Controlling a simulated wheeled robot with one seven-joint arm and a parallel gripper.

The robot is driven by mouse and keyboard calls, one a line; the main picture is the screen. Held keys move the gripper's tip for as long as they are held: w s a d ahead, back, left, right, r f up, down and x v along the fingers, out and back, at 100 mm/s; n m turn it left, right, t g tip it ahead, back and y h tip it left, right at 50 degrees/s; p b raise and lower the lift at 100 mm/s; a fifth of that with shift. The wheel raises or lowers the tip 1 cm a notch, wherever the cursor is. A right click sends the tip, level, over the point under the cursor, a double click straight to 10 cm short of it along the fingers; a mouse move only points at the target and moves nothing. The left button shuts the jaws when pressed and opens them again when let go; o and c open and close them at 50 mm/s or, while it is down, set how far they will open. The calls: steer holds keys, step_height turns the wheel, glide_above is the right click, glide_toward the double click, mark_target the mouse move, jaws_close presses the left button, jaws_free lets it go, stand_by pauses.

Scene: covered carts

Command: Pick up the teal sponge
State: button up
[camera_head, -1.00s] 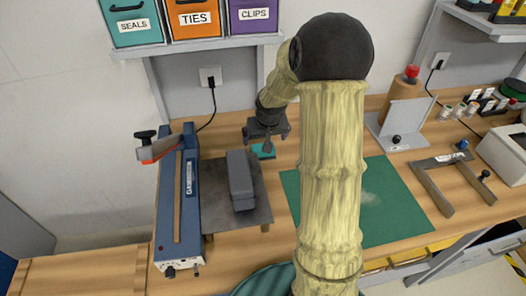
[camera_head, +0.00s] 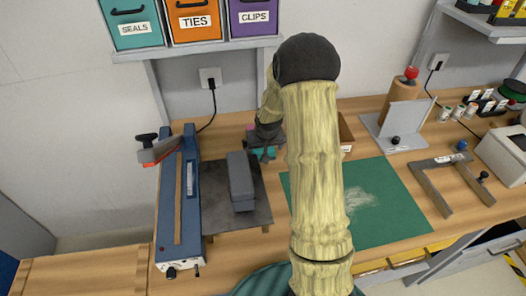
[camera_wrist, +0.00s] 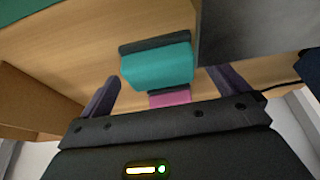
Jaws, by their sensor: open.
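The teal sponge (camera_wrist: 157,70) has a dark layer along one side. It lies on the wooden bench, near the middle of the wrist view. In the head view only a bit of the sponge (camera_head: 256,152) shows, mostly hidden by my gripper (camera_head: 266,154). In the wrist view my gripper (camera_wrist: 162,78) is open, with one finger on each side of the sponge's near part. No contact shows, and I cannot tell how far the fingertips are above the bench. A pink object (camera_wrist: 170,98) lies beside the sponge, partly hidden by my gripper body.
A grey metal plate (camera_head: 258,211) with a grey block (camera_head: 240,181) and a blue machine (camera_head: 174,225) stand left of my gripper. A green mat (camera_head: 385,205) lies to the right. A brown box (camera_head: 346,136) is partly hidden behind my arm. A shelf with bins hangs above.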

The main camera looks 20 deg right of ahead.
steer(key=shift+w+f, duration=0.25)
steer(key=shift+f, duration=0.35)
steer(key=c, duration=1)
